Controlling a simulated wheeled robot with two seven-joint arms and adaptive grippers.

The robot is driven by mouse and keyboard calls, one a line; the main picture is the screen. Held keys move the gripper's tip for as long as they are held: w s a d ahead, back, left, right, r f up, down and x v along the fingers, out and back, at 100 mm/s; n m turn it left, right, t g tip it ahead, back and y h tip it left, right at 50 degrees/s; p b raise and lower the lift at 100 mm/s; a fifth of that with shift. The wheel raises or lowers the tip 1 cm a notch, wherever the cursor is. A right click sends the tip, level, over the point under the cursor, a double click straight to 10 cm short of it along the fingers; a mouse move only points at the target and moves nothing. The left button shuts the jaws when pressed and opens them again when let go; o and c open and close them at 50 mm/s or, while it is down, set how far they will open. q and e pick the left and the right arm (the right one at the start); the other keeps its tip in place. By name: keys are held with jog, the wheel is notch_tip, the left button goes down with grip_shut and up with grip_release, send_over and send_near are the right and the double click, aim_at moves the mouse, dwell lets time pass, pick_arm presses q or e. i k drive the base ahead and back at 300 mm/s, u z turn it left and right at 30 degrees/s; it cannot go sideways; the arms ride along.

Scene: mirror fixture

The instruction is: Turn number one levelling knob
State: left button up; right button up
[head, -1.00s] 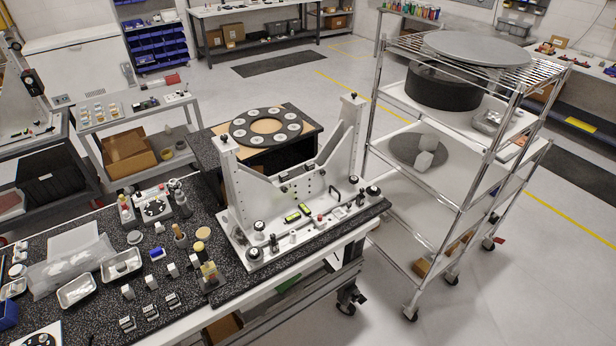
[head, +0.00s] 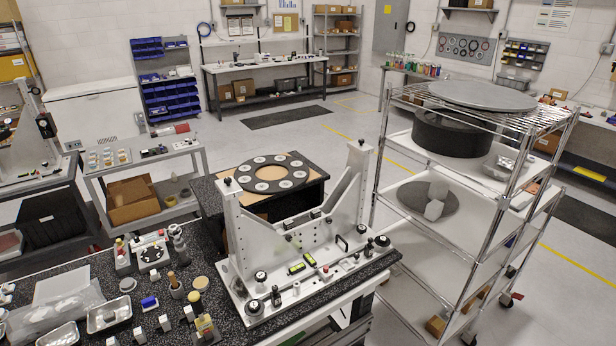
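The mirror fixture (head: 335,220) stands on the right end of the dark speckled bench. It is a silver base plate with two upright posts and slanted side plates. Black round levelling knobs sit on its base: one at the back left (head: 261,277), one at the front left (head: 253,307) and one at the right (head: 382,241). I cannot read any number on them, so I cannot tell which is number one. Neither of my grippers shows in the head view.
Metal trays (head: 108,315), small blocks and tools crowd the bench (head: 225,325) left of the fixture. A wire-shelf cart (head: 470,230) stands close on the right. A round plate with several discs (head: 270,172) lies on a table behind. Open floor lies beyond.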

aim_at(261, 276)
jog(key=z, duration=0.05)
jog(key=k, duration=0.5)
jog(key=z, duration=1.3)
jog(key=i, duration=1.25)
jog(key=u, duration=1.95)
